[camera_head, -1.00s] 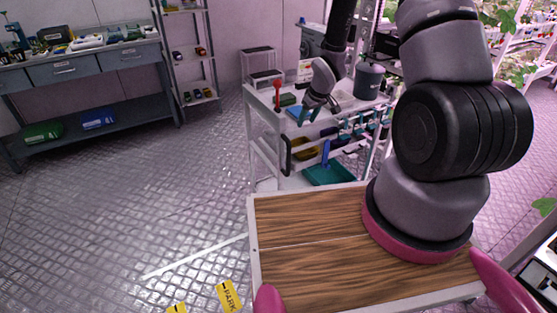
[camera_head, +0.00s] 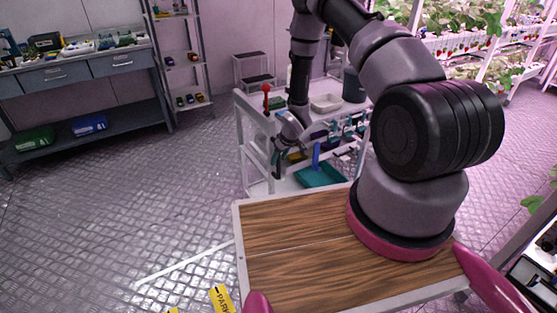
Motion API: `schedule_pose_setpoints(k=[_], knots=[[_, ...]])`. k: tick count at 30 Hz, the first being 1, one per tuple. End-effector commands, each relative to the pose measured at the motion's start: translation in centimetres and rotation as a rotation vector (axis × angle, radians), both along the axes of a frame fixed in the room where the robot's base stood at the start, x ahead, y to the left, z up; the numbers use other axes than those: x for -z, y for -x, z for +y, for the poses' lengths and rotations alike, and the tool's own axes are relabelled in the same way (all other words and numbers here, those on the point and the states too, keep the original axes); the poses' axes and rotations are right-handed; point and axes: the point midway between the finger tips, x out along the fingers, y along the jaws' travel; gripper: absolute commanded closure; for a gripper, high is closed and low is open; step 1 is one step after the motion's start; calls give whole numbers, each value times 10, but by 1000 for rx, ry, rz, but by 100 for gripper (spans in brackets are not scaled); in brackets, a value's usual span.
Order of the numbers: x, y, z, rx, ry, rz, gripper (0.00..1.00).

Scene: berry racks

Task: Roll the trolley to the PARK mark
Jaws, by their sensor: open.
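The trolley (camera_head: 243,150) is a white-framed cart with shelves, standing beyond my wooden deck near the middle of the head view. A dark upright handle is at its near left end, now largely hidden by my gripper. My gripper (camera_head: 278,168) points down at this handle, with its jaws open. I cannot tell whether the fingers touch the handle or stand around it. The PARK mark shows as a yellow label (camera_head: 221,299) and a white floor line (camera_head: 185,263) at the bottom, left of my deck. A second yellow piece is cut off by the lower edge.
The trolley carries a red-topped tool (camera_head: 266,95), a white tray (camera_head: 326,102), a dark pot (camera_head: 354,85) and a teal bin (camera_head: 320,176) below. A workbench (camera_head: 70,72) and shelf rack (camera_head: 183,60) stand at the back left. The floor at left is clear. Plant racks are at right.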

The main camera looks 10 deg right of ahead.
Motion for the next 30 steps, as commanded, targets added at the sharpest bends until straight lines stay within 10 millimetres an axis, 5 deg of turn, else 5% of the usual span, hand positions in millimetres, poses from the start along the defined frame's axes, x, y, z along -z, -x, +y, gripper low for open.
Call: schedule_pose_setpoints(k=[11, 15, 16, 30], knots=[[7, -2, 1, 1, 0, 0, 45], [7, -2, 1, 1, 0, 0, 95], [7, -2, 1, 1, 0, 0, 100], [6, -2, 1, 1, 0, 1, 100]])
